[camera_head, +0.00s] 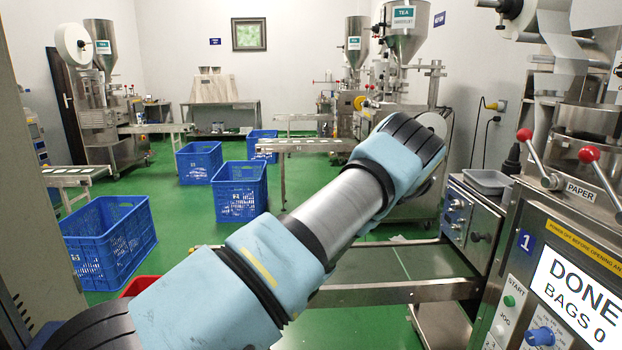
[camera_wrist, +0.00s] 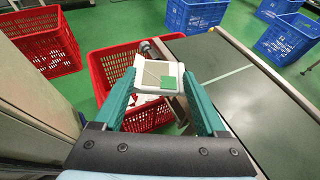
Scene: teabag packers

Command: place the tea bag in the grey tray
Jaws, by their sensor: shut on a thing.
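My gripper (camera_wrist: 159,80) shows in the wrist view, its two teal fingers shut on the tea bag (camera_wrist: 150,76). The tea bag is a flat white packet with a green square on it, held between the fingertips above a red crate. In the head view my arm crosses the middle, and its end hides the gripper and the bag. The grey tray (camera_head: 488,181) is a shallow open tray on top of a steel box at the right, beside the packing machine. It does not show in the wrist view.
The red crate (camera_wrist: 98,69) below the gripper holds white pieces; another red crate (camera_wrist: 47,57) stands left. A conveyor (camera_wrist: 228,75) lies to the right. Blue crates (camera_head: 108,240) stand on the green floor. The machine (camera_head: 530,215) with red-knobbed levers borders the tray's right side.

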